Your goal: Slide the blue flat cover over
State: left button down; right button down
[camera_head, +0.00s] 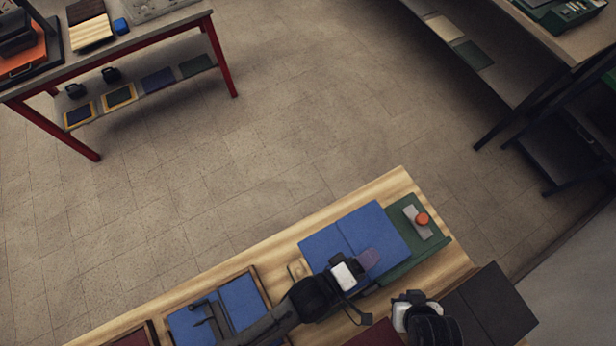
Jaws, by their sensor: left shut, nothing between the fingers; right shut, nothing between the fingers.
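A blue flat cover (335,232) lies on a green base (440,240) at the right part of the wooden table. A seam runs across the cover, so it may be two panels. The right end of the base is bare and carries a grey plate (411,214) with an orange-red knob (422,219). My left gripper (369,258) is shut and empty, over the cover's front right part; I cannot tell whether it touches. My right gripper (408,300) is shut and empty, low in the picture, in front of the base and apart from the cover. Its fingertips are hard to make out.
A wooden-framed tray (258,284) with blue panels (243,300) and a black handle stands left on the table, partly behind my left arm. A dark red piece (376,334) and a dark box (490,305) are at the front right. Open floor lies beyond the table.

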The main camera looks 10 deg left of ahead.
pick_arm(q)
jog(key=a+p, duration=0.1)
jog(key=a, duration=1.9)
jog(key=f, duration=0.3)
jog(key=f+b, duration=0.1)
jog(key=f, duration=0.2)
jog(key=a+f, duration=0.1)
jog(key=f, duration=0.2)
jog(key=shift+w+f+b, duration=0.15)
jog(key=shift+b, duration=0.2)
jog(key=shift+f, duration=0.4)
jog(key=shift+d, duration=0.5)
jog(key=shift+d+r+p, duration=0.15)
jog(key=shift+d+p, duration=0.25)
jog(key=shift+d, duration=0.55)
